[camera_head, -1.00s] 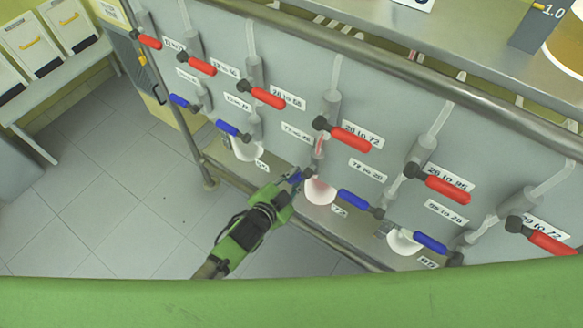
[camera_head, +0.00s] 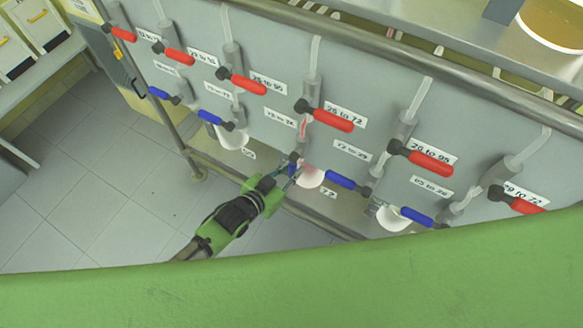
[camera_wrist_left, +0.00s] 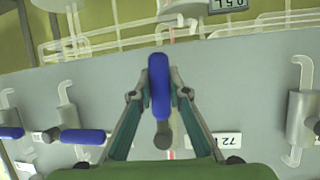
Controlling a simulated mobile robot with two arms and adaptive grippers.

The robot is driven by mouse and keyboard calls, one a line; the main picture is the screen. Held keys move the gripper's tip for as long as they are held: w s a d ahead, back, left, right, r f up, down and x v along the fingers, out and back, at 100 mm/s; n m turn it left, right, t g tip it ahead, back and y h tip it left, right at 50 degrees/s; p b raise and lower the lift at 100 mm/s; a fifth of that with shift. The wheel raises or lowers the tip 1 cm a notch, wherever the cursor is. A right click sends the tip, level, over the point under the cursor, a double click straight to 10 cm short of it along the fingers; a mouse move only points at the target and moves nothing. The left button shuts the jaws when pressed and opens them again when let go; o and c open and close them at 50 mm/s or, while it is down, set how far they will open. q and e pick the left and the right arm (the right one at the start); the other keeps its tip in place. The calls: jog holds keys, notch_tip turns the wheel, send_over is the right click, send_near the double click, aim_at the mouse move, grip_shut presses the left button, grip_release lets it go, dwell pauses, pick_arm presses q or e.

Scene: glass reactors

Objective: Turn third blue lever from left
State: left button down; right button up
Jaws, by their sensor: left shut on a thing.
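The third blue lever from the left (camera_wrist_left: 159,85) lies between the fingers of my left gripper in the left wrist view. It stands lengthwise in that picture, with its dark pivot at the lower end. My left gripper (camera_head: 289,171) is shut on it; the gripper also shows in the left wrist view (camera_wrist_left: 159,92). In the head view the fingers mostly hide this lever, just below its dark pivot. The first blue lever (camera_head: 160,92) and second blue lever (camera_head: 209,117) are up and to the left. My right gripper is not in view.
More blue levers (camera_head: 341,179) (camera_head: 406,214) lie to the right. A row of red levers (camera_head: 333,120) runs above on the grey panel. A white bowl with pinkish contents (camera_head: 312,178) is close beside my gripper. A metal rail runs below; tiled floor (camera_head: 110,180) is clear at left.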

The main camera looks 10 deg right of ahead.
pick_arm(q)
jog(key=c, duration=1.9)
grip_release()
jog(key=v, duration=1.2)
